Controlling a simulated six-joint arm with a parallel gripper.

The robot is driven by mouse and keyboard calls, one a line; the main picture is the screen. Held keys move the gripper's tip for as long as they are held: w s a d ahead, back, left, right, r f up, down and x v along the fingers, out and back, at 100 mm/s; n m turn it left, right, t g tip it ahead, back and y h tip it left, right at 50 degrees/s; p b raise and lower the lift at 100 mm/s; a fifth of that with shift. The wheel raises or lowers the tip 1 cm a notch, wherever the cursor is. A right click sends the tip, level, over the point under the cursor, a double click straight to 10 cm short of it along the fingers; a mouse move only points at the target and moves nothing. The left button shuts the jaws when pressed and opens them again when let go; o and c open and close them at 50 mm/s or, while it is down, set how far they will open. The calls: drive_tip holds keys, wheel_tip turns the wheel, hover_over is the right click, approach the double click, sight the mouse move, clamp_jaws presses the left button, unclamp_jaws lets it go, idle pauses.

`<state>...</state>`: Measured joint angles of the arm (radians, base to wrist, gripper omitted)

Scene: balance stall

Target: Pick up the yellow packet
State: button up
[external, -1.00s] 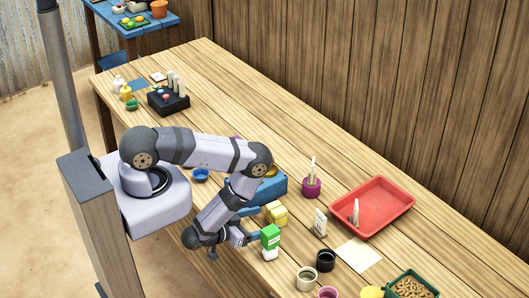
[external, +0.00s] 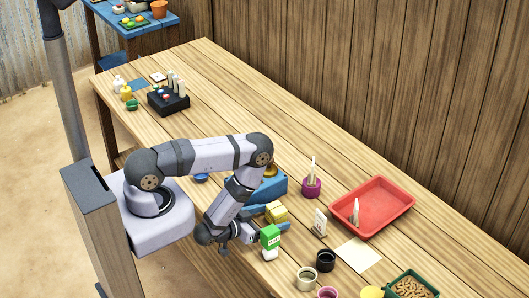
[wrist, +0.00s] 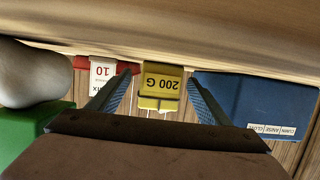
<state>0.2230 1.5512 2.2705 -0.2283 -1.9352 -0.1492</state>
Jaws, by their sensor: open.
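The yellow packet (external: 276,211) stands on the wooden table, just right of the blue balance (external: 268,190). My gripper (wrist: 161,77) is open and empty, with a finger to each side of the packet's outline. I cannot tell whether the fingertips reach past its near face. In the external view my gripper is low in front of the packet, partly hidden by the green packet (external: 270,236).
The green packet and a white rounded thing (wrist: 32,75) are close on the left in the wrist view; the blue balance (wrist: 250,100) is close on the right. A white card (external: 320,222) and red tray (external: 385,200) stand beyond. Small pots (external: 326,260) are nearer the front.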

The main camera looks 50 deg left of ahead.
sight(272, 209)
drive_tip(key=c, duration=1.4)
drive_tip(key=shift+o, duration=0.2)
drive_tip(key=shift+r, duration=0.1)
wheel_tip(272, 209, up, 10)
drive_tip(key=p, duration=0.8)
drive_tip(key=shift+p, duration=0.4)
